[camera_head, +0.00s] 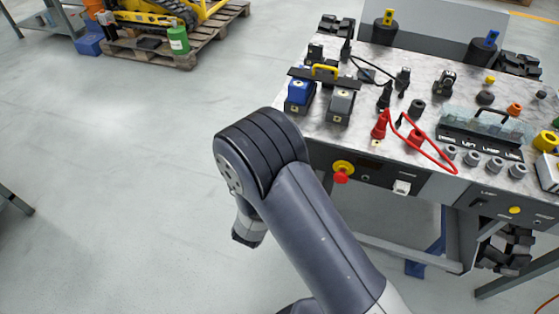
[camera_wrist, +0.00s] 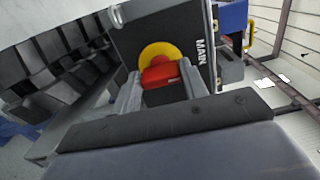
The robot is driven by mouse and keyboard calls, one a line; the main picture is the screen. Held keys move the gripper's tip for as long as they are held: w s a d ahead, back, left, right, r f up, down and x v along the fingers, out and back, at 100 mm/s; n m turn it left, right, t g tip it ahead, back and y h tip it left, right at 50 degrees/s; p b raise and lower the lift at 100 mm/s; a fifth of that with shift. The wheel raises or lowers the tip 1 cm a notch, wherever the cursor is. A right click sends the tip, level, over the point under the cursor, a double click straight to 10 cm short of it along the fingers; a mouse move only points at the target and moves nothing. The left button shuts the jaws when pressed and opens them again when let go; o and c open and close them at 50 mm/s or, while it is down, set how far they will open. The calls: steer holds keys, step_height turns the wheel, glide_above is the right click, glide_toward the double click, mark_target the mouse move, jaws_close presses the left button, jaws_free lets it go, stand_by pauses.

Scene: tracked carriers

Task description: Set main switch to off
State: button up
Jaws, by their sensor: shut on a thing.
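In the wrist view the main switch is a red handle (camera_wrist: 160,76) on a yellow round plate (camera_wrist: 157,51), set in a dark panel with the label MAIN (camera_wrist: 202,51) beside it. The handle lies roughly across the picture, slightly tilted. My gripper (camera_wrist: 161,82) is shut on the handle, one finger at each side. The position marks of the switch cannot be read. In the head view my arm hides my gripper and the handle it holds.
The bench top (camera_head: 345,120) carries a blue box (camera_head: 300,92), a grey box (camera_head: 341,102), a red cable (camera_head: 425,150) and several connectors. A red button on a yellow ring (camera_head: 342,173) sits on its front. The floor to the left (camera_head: 110,180) is clear.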

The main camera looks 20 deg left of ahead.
stand_by(0.4)
steer(key=o, duration=1)
steer(key=s, duration=1)
steer(key=shift+s+a, duration=0.4)
steer(key=shift+w, duration=0.1)
steer(key=w, duration=1)
steer(key=shift+w+d, duration=0.35)
steer(key=shift+d, duration=0.05)
